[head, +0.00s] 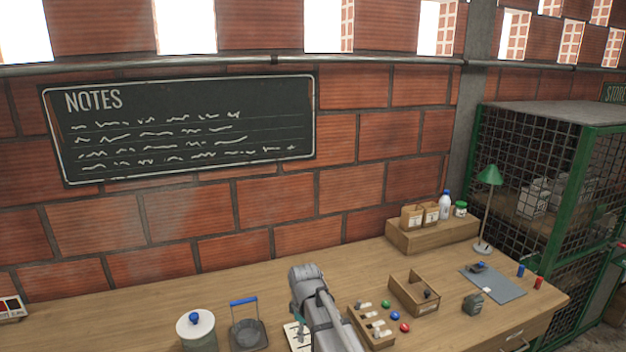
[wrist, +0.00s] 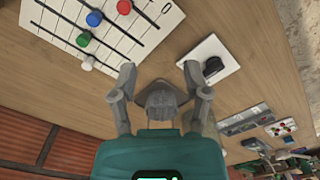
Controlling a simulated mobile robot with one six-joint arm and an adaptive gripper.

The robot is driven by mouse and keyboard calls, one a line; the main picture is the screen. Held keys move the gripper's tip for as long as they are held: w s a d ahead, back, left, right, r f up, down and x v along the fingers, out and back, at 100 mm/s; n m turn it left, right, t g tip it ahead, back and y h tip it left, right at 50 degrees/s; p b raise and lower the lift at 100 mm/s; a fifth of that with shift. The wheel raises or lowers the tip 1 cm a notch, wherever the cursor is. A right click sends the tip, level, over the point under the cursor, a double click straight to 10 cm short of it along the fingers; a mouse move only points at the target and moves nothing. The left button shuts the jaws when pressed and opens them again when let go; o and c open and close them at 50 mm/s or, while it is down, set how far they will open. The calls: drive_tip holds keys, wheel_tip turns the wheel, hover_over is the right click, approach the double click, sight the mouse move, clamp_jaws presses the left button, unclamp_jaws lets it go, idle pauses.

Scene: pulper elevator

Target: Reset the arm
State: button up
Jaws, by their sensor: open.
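My gripper (wrist: 158,78) shows in the wrist view with its two grey fingers spread apart. Nothing is clearly held between the fingertips; a grey rounded shape (wrist: 163,101) sits between the finger bases, and I cannot tell what it is. In the head view my grey arm (head: 318,305) reaches over the front middle of the wooden workbench (head: 250,290). My fingertips cannot be made out there.
In the wrist view a white slider panel (wrist: 100,30) and a white plate with a dark knob (wrist: 212,66) are near the gripper. The head view shows a lidded pot (head: 196,330), an open wooden box (head: 413,292), a green lamp (head: 488,178) and a mesh cage (head: 530,150).

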drive_tip(key=s+d+f+m+b, duration=0.2)
drive_tip(key=s+d+m, duration=0.4)
drive_tip(key=d, duration=0.3)
drive_tip(key=s+d+f+m+b, duration=0.2)
drive_tip(key=s+d+m, duration=0.5)
drive_tip(key=d, duration=0.3)
drive_tip(key=shift+s+d, duration=0.15)
drive_tip(key=shift+s, duration=0.2)
idle(0.8)
